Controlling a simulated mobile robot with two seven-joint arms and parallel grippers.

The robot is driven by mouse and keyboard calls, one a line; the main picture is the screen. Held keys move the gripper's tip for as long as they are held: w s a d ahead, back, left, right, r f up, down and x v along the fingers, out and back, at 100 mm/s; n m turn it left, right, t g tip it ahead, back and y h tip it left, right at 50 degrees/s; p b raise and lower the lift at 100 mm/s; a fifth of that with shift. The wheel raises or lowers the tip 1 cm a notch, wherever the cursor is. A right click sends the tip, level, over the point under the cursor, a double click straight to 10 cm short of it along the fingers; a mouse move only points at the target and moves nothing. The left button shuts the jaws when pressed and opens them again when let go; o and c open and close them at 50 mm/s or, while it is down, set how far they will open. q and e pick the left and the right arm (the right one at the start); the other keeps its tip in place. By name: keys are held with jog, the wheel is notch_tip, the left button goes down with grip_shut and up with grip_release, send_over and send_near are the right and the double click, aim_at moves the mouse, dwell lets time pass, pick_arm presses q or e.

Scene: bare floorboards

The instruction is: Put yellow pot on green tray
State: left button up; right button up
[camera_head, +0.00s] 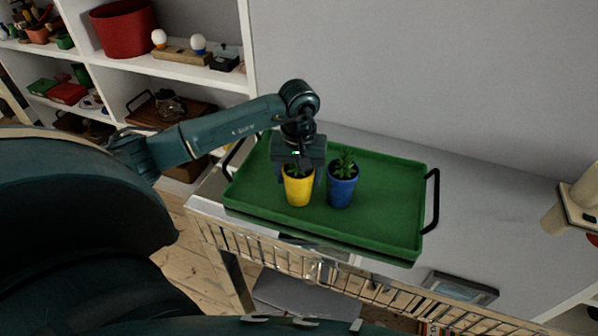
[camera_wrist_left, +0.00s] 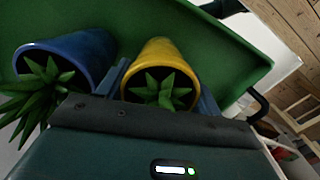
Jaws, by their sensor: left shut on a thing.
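The yellow pot (camera_head: 298,190) with a small green plant is upright at the green tray (camera_head: 388,205), over its left part. I cannot tell whether its base touches the tray. My left gripper (camera_head: 299,172) comes from above and is shut on the pot, one finger on each side. In the left wrist view the yellow pot (camera_wrist_left: 165,65) sits between the two fingers (camera_wrist_left: 162,90), with the tray (camera_wrist_left: 215,40) behind it. A blue pot (camera_head: 342,190) with a plant stands on the tray just right of the yellow pot. My right gripper is not in view.
The tray has black handles (camera_head: 432,200) and rests on a grey surface (camera_head: 480,215) with a slatted front. The tray's right part is clear. White shelves (camera_head: 230,85) with a red bin (camera_head: 124,27) stand at the left.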

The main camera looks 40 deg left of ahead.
pick_arm(q)
jog(key=shift+f+b, duration=0.15)
jog(key=shift+b, duration=0.2)
jog(key=o, duration=1)
notch_tip(320, 180, up, 12)
jog(key=shift+r+b, duration=0.25)
jog(key=shift+b, duration=0.2)
